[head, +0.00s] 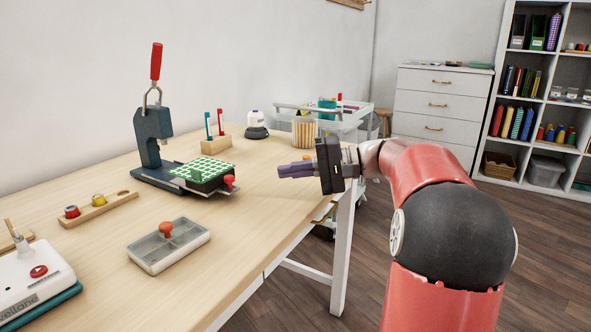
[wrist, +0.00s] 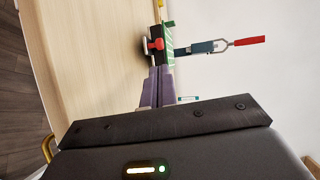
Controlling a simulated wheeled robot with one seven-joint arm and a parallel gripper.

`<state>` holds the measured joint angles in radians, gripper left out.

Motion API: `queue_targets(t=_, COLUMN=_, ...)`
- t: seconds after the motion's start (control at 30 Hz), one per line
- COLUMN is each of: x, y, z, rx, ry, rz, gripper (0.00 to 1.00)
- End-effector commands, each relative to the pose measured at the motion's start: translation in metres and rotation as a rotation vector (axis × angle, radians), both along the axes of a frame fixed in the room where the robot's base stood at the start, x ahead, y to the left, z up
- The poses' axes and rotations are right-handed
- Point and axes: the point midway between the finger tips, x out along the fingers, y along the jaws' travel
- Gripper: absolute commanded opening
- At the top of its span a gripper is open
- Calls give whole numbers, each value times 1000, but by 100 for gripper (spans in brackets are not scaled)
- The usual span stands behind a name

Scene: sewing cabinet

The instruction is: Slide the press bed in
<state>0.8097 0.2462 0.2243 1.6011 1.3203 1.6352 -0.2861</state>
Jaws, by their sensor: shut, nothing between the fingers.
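The dark blue hand press (head: 150,140) stands on the table with its red lever (head: 156,61) upright. Its press bed (head: 205,185) sits out on the near right side of the press head. A green and white checked cloth (head: 203,169) lies on the bed. An orange-red knob (head: 229,181) is on the bed's right end. My gripper (head: 281,170) is shut and empty, to the right of the knob and apart from it in the head view. In the wrist view my fingers (wrist: 160,70) point toward the knob (wrist: 156,44), with the press (wrist: 195,48) beyond.
A divided tray (head: 169,245) with an orange-red knob lies in front of the press. A wooden spool holder (head: 98,208) is at its left. A wooden block with brushes (head: 216,144) and a pot of sticks (head: 304,133) stand behind. The table between knob and gripper is clear.

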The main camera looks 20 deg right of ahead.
Motion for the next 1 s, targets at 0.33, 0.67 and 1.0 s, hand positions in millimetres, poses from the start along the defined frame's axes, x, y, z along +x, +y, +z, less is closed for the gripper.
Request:
queue_targets(t=0.33, x=30, y=63, z=-12, rx=-1, ry=1, rz=3, gripper=0)
queue_targets(t=0.67, x=41, y=83, z=-16, rx=0, ry=0, rz=0, gripper=0)
queue_targets(t=1.0, x=44, y=85, z=-16, rx=0, ry=0, rz=0, gripper=0)
